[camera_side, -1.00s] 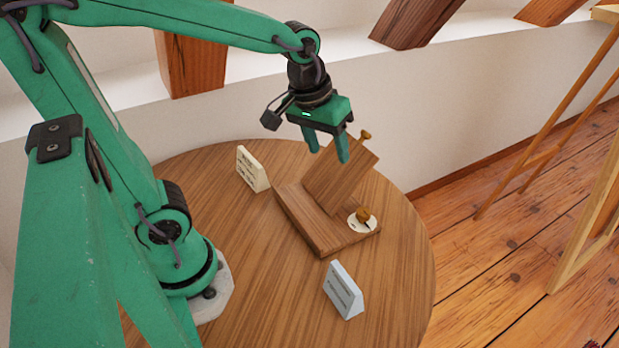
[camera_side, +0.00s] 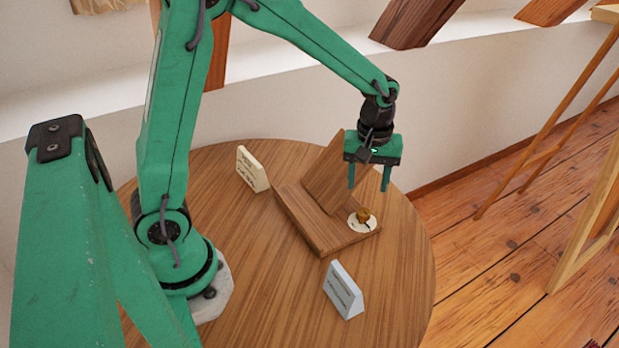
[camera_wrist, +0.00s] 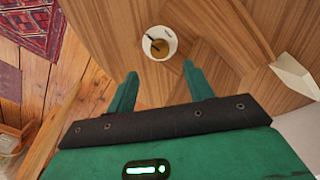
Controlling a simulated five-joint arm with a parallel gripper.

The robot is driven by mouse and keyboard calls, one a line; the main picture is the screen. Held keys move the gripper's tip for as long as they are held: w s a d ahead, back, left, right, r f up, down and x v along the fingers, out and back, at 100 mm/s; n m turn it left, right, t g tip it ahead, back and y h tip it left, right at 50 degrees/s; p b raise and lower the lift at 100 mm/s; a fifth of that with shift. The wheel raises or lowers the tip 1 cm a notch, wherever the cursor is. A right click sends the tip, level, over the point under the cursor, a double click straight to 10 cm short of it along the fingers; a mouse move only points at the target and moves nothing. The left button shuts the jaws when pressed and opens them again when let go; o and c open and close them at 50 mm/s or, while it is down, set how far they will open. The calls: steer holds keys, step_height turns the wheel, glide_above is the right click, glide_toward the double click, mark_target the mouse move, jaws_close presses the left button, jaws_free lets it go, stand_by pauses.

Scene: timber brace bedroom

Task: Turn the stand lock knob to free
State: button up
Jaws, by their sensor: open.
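The wooden stand (camera_side: 312,224) sits on the round table, with its tilted back board (camera_side: 325,178) rising from the base. The lock knob (camera_side: 363,214) is a small brown knob on a pale round disc (camera_side: 353,226) with a dark mark, at the right end of the base. My gripper (camera_side: 369,184) is open and empty, pointing down above the knob and apart from it. In the wrist view the knob (camera_wrist: 159,49) lies beyond the gap between my open fingers (camera_wrist: 160,78). Its disc (camera_wrist: 168,35) shows dark pointer lines.
A cream card (camera_side: 252,169) stands at the back left of the stand, and a pale blue-grey card (camera_side: 343,291) stands in front. Their lettering is too small to read. A wooden easel-like frame (camera_side: 545,155) stands on the floor at right.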

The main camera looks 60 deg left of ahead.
mark_target(364, 210)
steer(key=shift+f, duration=3.9)
steer(key=c, duration=1)
